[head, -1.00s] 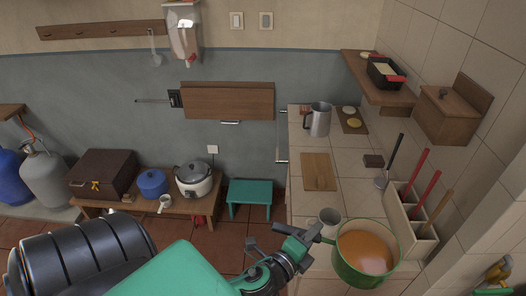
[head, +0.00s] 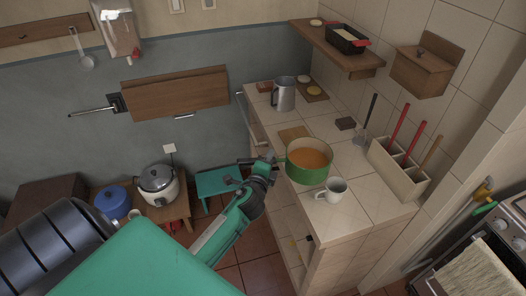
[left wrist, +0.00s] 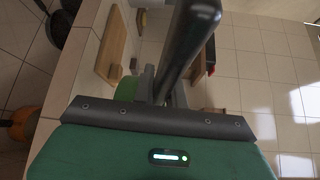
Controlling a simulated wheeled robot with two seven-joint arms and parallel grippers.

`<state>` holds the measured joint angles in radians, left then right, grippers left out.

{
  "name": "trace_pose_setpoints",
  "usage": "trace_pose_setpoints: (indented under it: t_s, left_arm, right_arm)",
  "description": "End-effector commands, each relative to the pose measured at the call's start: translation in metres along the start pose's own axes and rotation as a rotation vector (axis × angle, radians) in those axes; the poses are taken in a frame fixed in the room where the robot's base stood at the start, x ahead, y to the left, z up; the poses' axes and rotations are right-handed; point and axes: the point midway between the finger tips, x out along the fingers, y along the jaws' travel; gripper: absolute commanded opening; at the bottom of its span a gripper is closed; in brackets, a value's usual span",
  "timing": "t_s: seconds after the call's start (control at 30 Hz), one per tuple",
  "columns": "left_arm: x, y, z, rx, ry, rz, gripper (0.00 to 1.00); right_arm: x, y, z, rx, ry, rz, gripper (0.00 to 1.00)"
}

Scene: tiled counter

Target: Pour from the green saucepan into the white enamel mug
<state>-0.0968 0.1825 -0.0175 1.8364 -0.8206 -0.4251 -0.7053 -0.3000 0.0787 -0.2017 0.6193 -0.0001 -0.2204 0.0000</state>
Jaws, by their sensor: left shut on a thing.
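The green saucepan (head: 308,177) holds orange liquid (head: 309,158) and looks about level. It is over the left side of the tiled counter, covering part of a wooden board; I cannot tell its height. My left gripper (head: 264,167) is shut on its dark handle, which also shows in the left wrist view (left wrist: 190,50). The white enamel mug (head: 334,192) stands upright on the counter, just right of the saucepan and nearer to me, with its handle toward the lower left. Its inside shows no orange. My right gripper is in neither view.
A metal pitcher (head: 284,95) stands at the counter's far end. A utensil holder (head: 399,172) stands along the right wall. A wooden shelf (head: 340,52) hangs above. The wooden board (head: 293,133) lies behind the saucepan. The counter's front right is clear.

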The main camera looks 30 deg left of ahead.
Motion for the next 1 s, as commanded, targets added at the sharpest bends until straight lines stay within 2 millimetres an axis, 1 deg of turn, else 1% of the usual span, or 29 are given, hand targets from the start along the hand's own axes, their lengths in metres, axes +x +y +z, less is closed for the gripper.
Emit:
trace_pose_setpoints:
  t_s: [0.03, 0.1, 0.2, 0.3, 0.53, 0.8, 0.9, 0.93, 1.0]
  left_arm:
    - [0.014, 0.003, 0.007, -0.012, -0.024, 0.002, 0.00]
    - [0.028, 0.011, 0.016, -0.013, -0.049, 0.004, 0.00]
    - [0.041, 0.021, 0.023, -0.013, -0.073, 0.007, 0.00]
    - [0.048, 0.026, 0.027, -0.011, -0.086, 0.007, 0.00]
    - [0.049, 0.029, 0.026, 0.017, -0.093, -0.008, 0.00]
    - [0.044, 0.023, 0.016, 0.113, -0.106, -0.058, 0.00]
    - [0.041, 0.020, 0.012, 0.153, -0.112, -0.078, 0.00]
    - [0.040, 0.013, 0.011, 0.158, -0.112, -0.081, 0.00]
    - [0.038, 0.008, 0.008, 0.168, -0.113, -0.085, 0.00]
  right_arm:
    - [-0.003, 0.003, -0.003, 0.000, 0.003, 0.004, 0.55]
    - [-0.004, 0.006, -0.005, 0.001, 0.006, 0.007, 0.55]
    - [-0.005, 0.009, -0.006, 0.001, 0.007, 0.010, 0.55]
    - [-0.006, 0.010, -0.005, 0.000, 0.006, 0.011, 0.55]
    - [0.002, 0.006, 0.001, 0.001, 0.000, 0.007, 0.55]
    - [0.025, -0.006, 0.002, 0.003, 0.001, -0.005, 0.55]
    - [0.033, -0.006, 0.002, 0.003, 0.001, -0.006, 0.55]
    - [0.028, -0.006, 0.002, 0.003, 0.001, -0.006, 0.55]
    - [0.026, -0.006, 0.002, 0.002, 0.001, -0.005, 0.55]
